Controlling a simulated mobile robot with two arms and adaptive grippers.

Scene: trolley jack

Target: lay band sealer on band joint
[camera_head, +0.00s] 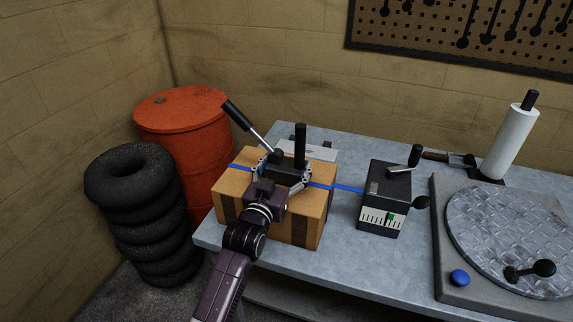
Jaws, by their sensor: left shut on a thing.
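The band sealer (300,148) is a black tool with an upright black handle and a long lever slanting up to the left. My left gripper (281,180) is shut on its body, over the top of the cardboard box (313,228). The blue band (343,187) runs across the box top and on to a dark box-shaped unit (386,188) with a crank at the right. The sealer lies in line with the band. The band joint is hidden under the sealer and gripper, and I cannot tell whether the sealer touches it. My right gripper is out of view.
The box stands on the left end of a grey bench (345,247). A turntable (512,235) and a paper roll (511,142) are at the right. An orange drum (185,125) and stacked tyres (140,210) stand left of the bench. A pegboard (470,45) hangs behind.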

